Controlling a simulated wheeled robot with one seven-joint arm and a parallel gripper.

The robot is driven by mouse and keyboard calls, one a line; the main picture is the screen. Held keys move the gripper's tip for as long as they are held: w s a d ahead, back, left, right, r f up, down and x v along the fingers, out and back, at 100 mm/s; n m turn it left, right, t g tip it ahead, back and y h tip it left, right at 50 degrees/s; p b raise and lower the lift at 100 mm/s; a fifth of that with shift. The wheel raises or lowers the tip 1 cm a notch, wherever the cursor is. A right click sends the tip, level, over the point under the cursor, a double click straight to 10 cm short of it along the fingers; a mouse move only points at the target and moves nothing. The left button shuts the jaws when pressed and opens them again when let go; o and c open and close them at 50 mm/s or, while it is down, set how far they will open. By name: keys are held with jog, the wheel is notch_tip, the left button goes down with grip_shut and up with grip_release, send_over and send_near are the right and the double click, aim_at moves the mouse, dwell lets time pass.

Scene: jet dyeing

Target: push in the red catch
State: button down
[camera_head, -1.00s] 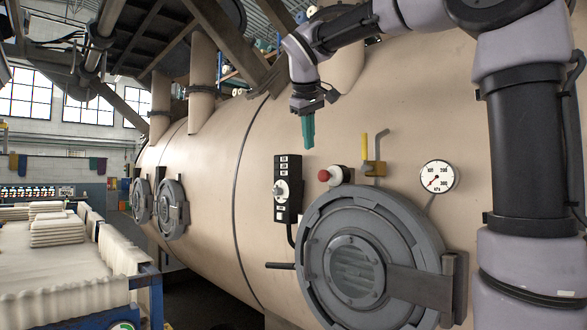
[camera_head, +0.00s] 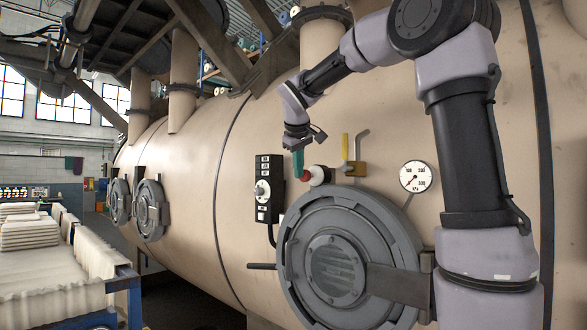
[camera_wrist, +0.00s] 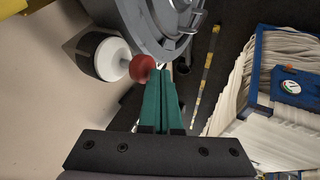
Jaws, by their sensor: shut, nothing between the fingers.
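The red catch (camera_head: 304,175) is a round red knob on a white collar (camera_head: 319,175), fixed to the beige vessel just above the round grey door (camera_head: 345,262). My gripper (camera_head: 299,166) has green fingers pointing down, beside the knob on its left in the head view. In the wrist view the red catch (camera_wrist: 142,67) lies at the tips of my closed green fingers (camera_wrist: 158,76). The tips overlap or touch its edge; I cannot tell if they press on it. The knob stands out from its white collar. My gripper holds nothing.
A black control box (camera_head: 268,188) with a dial is left of the catch. A yellow-handled valve (camera_head: 347,160) and a pressure gauge (camera_head: 415,177) are to the right. A door handle bar (camera_head: 262,266) sticks out leftward. A cloth-laden trolley (camera_head: 128,285) stands lower left.

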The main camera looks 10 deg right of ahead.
jog(key=shift+w+d, duration=0.1)
jog(key=shift+w+d, duration=0.45)
jog(key=shift+d, duration=0.2)
jog(key=shift+w+d, duration=0.4)
jog(key=shift+d, duration=0.2)
